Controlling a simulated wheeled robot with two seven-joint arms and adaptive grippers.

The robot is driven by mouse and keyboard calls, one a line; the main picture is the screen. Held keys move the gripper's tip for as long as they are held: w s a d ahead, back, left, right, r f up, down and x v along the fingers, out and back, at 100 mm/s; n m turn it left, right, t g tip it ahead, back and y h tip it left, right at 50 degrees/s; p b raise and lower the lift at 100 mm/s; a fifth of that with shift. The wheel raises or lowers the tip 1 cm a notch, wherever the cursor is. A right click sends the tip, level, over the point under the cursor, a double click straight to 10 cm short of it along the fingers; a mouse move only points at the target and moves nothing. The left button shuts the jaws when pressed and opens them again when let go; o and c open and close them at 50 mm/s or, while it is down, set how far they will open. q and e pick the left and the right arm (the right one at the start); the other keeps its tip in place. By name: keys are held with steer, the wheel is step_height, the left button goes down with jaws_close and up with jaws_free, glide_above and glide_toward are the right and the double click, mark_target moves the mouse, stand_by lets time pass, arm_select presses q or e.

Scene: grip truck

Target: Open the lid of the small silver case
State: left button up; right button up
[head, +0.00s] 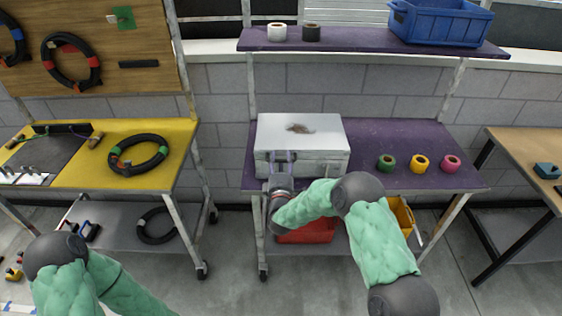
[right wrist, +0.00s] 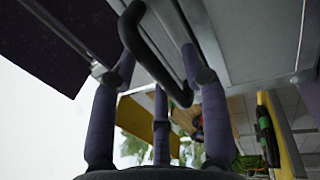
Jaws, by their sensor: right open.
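The silver case (head: 322,125) stands on the purple table in the middle of the head view. Its lid looks shut, with a brown mark (head: 300,129) on top. My right gripper (head: 283,157) is at the left part of the case's front face. In the right wrist view its purple fingers (right wrist: 160,72) are spread apart. A dark curved handle (right wrist: 150,42) on the case's grey face crosses between and in front of them. I cannot tell whether any finger touches the handle. My left arm enters at the bottom left of the head view, but its gripper does not show.
On the purple table (head: 390,140), green (head: 387,162), yellow (head: 420,163) and pink (head: 451,163) tape rolls stand right of the case. A purple shelf (head: 360,40) above holds a blue crate (head: 440,20) and two rolls. Red (head: 310,232) and yellow bins sit below.

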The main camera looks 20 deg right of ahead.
jaws_close()
